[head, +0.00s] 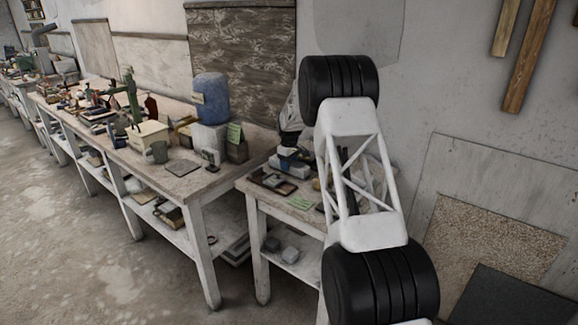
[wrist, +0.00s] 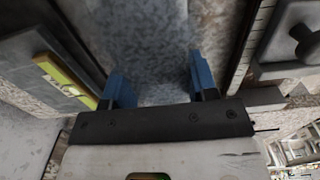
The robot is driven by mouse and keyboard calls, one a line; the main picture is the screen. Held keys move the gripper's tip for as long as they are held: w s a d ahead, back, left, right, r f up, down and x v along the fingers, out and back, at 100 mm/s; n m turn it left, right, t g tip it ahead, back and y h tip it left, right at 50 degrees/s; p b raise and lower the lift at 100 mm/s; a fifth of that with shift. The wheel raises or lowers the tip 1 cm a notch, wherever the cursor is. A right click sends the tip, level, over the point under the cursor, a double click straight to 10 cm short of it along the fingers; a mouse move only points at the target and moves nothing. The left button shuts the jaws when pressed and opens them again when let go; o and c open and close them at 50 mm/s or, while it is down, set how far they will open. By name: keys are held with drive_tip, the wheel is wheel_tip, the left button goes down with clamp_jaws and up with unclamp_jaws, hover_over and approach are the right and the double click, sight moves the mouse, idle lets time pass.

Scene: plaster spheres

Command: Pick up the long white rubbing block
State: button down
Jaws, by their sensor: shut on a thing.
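My gripper (wrist: 158,78) shows in the wrist view with its two blue fingers apart, one on each side of a pale, mottled grey-white block (wrist: 155,52). The gripper is shut on this block, which I take to be the long white rubbing block. It fills the space between the fingers and runs on to the top edge of the view, so its far end is out of sight. In the head view my arm covers much of the small table, and I cannot make out the gripper or the held block there.
In the wrist view a dark tray-like thing with a yellow-green strip (wrist: 65,80) lies left, and a grey tool with a round knob (wrist: 306,42) lies right. In the head view a cluttered long bench (head: 180,185) stands left of the small table (head: 262,198). Boards lean right.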

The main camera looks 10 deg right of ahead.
drive_tip(key=shift+r, duration=5)
drive_tip(key=c, duration=1)
unclamp_jaws()
drive_tip(key=c, duration=0.5)
drive_tip(key=shift+o, duration=0.2)
drive_tip(key=s+d+r+m, duration=0.1)
drive_tip(key=s+r+m, duration=0.3)
drive_tip(key=s, duration=0.6)
drive_tip(key=s+d+r+m, duration=0.1)
drive_tip(key=s+r+m, duration=0.4)
drive_tip(key=s, duration=0.6)
drive_tip(key=shift+s+r, duration=0.2)
drive_tip(key=shift+s, duration=0.1)
